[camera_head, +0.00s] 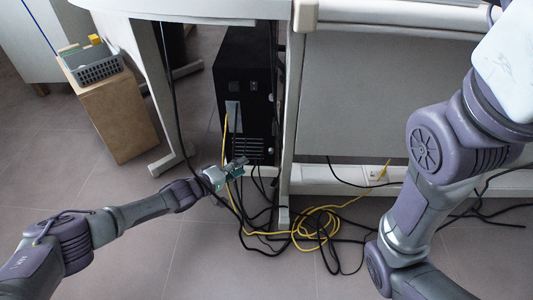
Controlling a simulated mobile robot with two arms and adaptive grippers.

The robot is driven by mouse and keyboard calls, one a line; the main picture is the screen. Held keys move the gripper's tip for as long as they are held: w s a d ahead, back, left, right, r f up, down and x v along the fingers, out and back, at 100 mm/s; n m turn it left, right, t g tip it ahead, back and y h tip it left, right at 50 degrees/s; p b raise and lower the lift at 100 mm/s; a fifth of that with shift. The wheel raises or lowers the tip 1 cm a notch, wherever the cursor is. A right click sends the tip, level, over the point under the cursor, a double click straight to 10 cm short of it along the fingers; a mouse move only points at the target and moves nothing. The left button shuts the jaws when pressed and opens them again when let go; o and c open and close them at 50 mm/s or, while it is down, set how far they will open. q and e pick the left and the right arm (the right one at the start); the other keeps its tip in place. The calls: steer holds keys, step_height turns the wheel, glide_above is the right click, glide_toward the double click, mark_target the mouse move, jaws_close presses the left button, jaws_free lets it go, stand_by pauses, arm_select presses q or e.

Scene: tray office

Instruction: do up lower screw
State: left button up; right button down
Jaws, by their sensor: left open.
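The lower screw is too small to make out in this view. A black computer tower (247,72) stands upright under the desk, with its back side facing me. A grey metal plate (233,117) shows on the lower part of that side. My left gripper (240,163) is open, low in front of the tower's bottom edge and next to the yellow cable. I cannot tell whether it touches anything. My right arm comes in from the right, and its gripper is out of view.
A yellow cable coil (315,228) and tangled black cables lie on the floor right of my left gripper. A desk leg (284,190) stands beside the tower. A cardboard box (118,115) with a grey basket (95,66) stands at left. The floor at front centre is clear.

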mark_target(270, 152)
arm_select(q)
steer(key=b+x, duration=0.8)
steer(key=x, duration=0.3)
steer(key=shift+w+f+b, duration=0.1)
steer(key=shift+f+b, duration=0.1)
steer(key=shift+b, duration=0.1)
steer(key=shift+w+d+b, duration=0.45)
steer(key=shift+d, duration=0.05)
steer(key=shift+r, duration=0.1)
jaws_close()
